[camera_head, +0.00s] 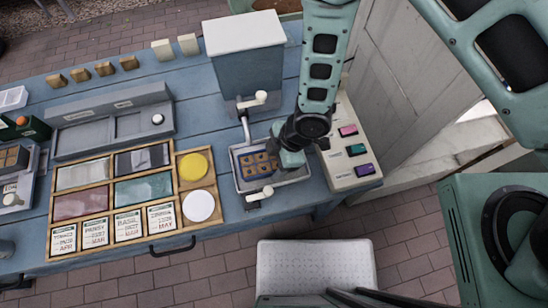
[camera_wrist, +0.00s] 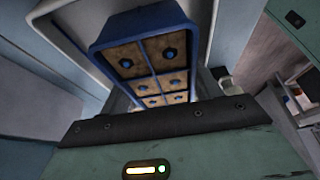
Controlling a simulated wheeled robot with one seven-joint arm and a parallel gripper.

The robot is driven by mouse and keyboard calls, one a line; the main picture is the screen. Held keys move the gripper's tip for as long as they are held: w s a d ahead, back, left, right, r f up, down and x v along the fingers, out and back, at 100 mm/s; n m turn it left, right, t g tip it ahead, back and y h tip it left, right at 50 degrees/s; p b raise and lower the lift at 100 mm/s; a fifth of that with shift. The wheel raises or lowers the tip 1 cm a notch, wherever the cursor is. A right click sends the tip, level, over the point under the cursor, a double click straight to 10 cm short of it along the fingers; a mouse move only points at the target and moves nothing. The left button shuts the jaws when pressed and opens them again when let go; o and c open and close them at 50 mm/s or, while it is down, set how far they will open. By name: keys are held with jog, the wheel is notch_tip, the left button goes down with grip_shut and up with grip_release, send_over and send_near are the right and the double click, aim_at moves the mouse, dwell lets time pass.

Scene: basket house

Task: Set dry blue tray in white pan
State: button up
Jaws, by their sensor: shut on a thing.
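The blue tray (camera_head: 258,163) has brown cells with blue dots. It lies within the outline of the white pan (camera_head: 238,182) in the head view. In the wrist view the blue tray (camera_wrist: 195,30) fills the middle, with the pale pan rim (camera_wrist: 62,22) around its far left corner. My gripper (camera_head: 289,160) is at the right end of the tray and shut on it. The fingertips are hidden behind the gripper body in the wrist view. I cannot tell whether the tray rests on the pan floor or is held just above it.
A blue-grey box with a white top (camera_head: 245,35) stands behind the pan. White-handled levers (camera_head: 258,194) flank the pan. A pale panel with coloured blocks (camera_head: 355,150) is close on the right. A wooden organizer (camera_head: 110,195) lies left. Another tray with brown cells (camera_head: 12,158) sits far left.

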jog(key=shift+f+b, duration=0.4)
jog(key=shift+f, duration=0.05)
dwell(0.3)
jog(key=o, duration=1.1)
jog(key=shift+o, duration=0.2)
jog(key=shift+o, duration=0.4)
jog(key=shift+s, duration=0.15)
jog(key=shift+s, duration=0.1)
jog(key=shift+c, duration=0.4)
